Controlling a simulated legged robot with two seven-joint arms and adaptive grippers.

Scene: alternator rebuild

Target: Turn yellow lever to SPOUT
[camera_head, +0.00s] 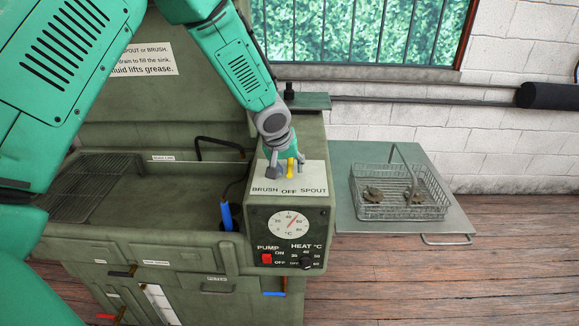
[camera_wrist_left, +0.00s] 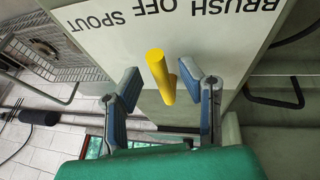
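The yellow lever (camera_head: 291,167) stands on the sloped top of the control box, behind the OFF word of the BRUSH OFF SPOUT label (camera_head: 289,191). In the left wrist view the lever (camera_wrist_left: 160,75) shows large, with the label upside down, and its rounded end lies toward OFF. My left gripper (camera_head: 286,168) is over the lever from behind. In the wrist view its two fingers (camera_wrist_left: 163,95) are spread on either side of the lever, with a visible gap to each. My right gripper is not in view.
The control box has a dial (camera_head: 291,224), a red pump switch (camera_head: 267,258) and a heat knob (camera_head: 306,263). A blue-handled brush (camera_head: 226,216) stands left of it by the sink. A wire basket (camera_head: 398,191) with metal parts sits on the right side shelf (camera_head: 350,220).

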